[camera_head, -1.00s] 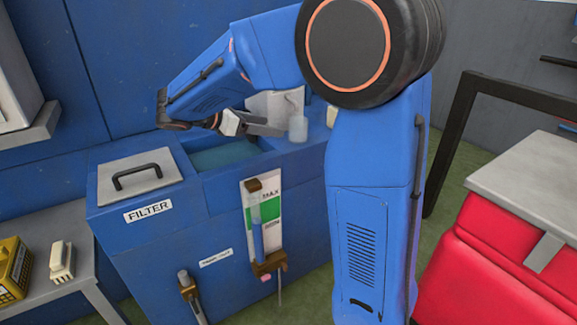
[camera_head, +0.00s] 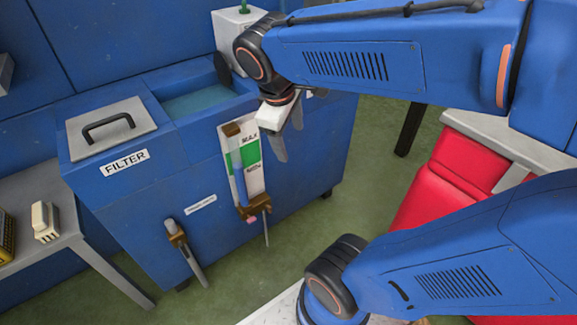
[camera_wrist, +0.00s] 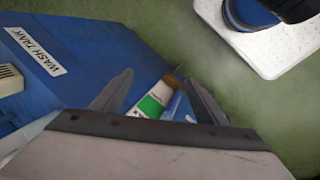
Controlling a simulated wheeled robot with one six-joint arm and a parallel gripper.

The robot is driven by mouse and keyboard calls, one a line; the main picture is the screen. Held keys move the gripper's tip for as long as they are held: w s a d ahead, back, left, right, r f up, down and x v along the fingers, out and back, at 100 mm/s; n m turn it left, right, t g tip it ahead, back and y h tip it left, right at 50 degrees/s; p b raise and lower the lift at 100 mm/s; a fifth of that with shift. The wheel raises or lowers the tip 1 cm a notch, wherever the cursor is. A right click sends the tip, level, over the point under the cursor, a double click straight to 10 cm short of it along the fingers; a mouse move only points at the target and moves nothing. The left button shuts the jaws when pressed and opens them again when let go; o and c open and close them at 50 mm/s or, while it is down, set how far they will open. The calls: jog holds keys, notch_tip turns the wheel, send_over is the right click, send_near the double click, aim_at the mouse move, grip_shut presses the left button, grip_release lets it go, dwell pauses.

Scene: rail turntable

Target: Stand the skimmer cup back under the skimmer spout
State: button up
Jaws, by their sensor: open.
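I do not see the skimmer cup in either current view; my arm covers the tank's right rim where a pale translucent cup showed earlier. The white skimmer housing (camera_head: 238,38), with a green knob on top and a dark disc beside it, stands at the tank's back right. Its spout is not clearly visible. My gripper (camera_head: 288,145) points down in front of the blue wash tank (camera_head: 150,215), right of the level gauge. In the wrist view my gripper (camera_wrist: 160,95) is open with nothing held between its fingers; the gauge shows beyond them.
A lidded filter hatch (camera_head: 108,132) is on top. A grey bench (camera_head: 70,235) stands left and a red cabinet (camera_head: 435,185) right. Green floor (camera_head: 225,270) is open in front.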

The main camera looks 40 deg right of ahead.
jog(key=s+a+f+m+t+y, duration=0.2)
jog(key=s+a+f+m+y, duration=0.1)
jog(key=s+m, duration=0.3)
jog(key=shift+a+t, duration=0.4)
jog(key=shift+a, duration=0.35)
dwell(0.6)
